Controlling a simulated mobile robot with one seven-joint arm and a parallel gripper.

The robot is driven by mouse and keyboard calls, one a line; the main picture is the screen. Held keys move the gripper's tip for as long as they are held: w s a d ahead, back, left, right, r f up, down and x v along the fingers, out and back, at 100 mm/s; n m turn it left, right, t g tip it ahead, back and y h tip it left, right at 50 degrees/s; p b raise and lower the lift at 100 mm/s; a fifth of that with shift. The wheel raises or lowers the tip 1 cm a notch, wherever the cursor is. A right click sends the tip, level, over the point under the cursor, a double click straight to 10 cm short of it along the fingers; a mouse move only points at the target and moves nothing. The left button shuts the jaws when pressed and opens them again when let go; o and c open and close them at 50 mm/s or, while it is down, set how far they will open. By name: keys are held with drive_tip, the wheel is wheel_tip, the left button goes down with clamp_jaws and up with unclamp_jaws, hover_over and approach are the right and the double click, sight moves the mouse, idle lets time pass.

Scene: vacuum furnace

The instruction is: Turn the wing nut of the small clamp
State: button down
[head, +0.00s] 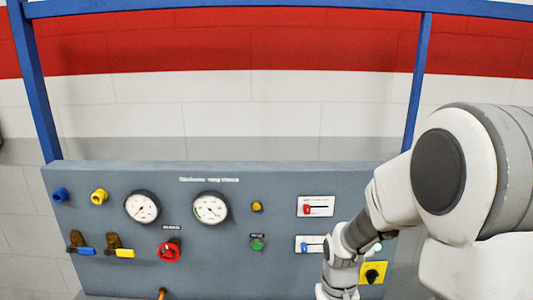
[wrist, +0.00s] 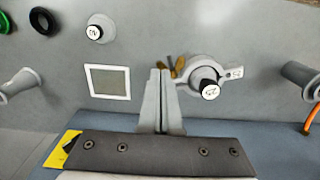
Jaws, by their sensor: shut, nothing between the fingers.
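The small clamp (wrist: 205,62) is a grey ring around a dark-capped port on the grey panel in the wrist view, right of centre. Its brass wing nut (wrist: 178,67) sticks out on the clamp's left side. My gripper (wrist: 160,72) is shut and empty, with its fingertips just left of the wing nut and overlapping its left edge in the picture. I cannot tell whether they touch. In the head view neither the clamp nor my fingers can be made out; only my arm shows, at the right.
In the wrist view, grey pipe stubs (wrist: 301,78) stand out at the right and left, and a square plate (wrist: 108,81) sits left of my fingers. The head view shows a control panel (head: 285,270) with gauges, a red knob (head: 169,251) and a blue frame (head: 416,85).

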drive_tip(key=shift+f+b, duration=0.8)
drive_tip(key=shift+f, duration=0.15)
idle(0.4)
drive_tip(key=shift+r, duration=0.1)
wheel_tip(320, 180, up, 8)
drive_tip(key=p, duration=0.6)
idle(0.4)
drive_tip(key=s+r+t, duration=0.2)
drive_tip(key=s+r, duration=0.5)
drive_tip(key=r, duration=0.2)
drive_tip(key=s+r+t, duration=0.3)
drive_tip(key=s+r, duration=0.4)
drive_tip(key=r, duration=0.3)
drive_tip(key=shift+r+t, duration=0.15)
drive_tip(key=shift+t, duration=0.15)
